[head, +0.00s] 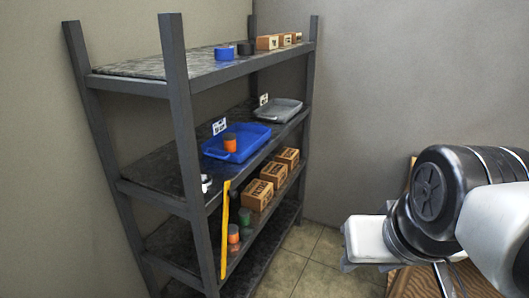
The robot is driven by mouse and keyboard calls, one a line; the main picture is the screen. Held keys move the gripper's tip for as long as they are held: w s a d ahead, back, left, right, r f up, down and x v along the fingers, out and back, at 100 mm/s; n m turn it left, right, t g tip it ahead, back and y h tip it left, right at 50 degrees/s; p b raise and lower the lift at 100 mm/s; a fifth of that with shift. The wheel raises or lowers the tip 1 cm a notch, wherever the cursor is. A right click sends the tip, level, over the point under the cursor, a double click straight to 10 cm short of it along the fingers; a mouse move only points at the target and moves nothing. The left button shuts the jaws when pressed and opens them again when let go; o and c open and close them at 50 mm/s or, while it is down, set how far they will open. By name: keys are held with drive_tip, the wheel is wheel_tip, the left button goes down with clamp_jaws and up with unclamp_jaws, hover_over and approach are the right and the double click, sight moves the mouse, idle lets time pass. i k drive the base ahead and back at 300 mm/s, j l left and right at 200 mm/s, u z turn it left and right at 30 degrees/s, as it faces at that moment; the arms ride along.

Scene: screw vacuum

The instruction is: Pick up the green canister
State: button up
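Dark green canisters stand on the lower shelf, left of the cardboard boxes; one of them (244,216) is near the middle of the group. Canisters with orange (233,229) stand close beside it, partly behind a yellow upright strip. Which one is the task's canister, I cannot tell for sure. My gripper (362,240) is at the right, clear of the rack and well apart from the canisters. Its white body shows, but its fingers are too unclear to tell if they are open or shut. Nothing is seen held in it.
A dark metal rack (181,130) has several shelves. The yellow strip (225,230) crosses its front. A blue tray (247,152) holds an orange canister (230,142); a grey tray (278,112) is beyond. Boxes (257,195) line the shelf. Tiled floor (310,245) is free between rack and arm.

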sight(244, 213)
drive_tip(key=i+u, duration=0.2)
drive_tip(key=u, duration=0.55)
drive_tip(key=i, duration=0.85)
drive_tip(key=z, duration=0.2)
drive_tip(key=i+l+z, duration=0.15)
drive_tip(key=l, duration=0.25)
drive_tip(key=i+l+z, duration=0.15)
drive_tip(key=i+l, duration=0.1)
drive_tip(key=l, duration=0.1)
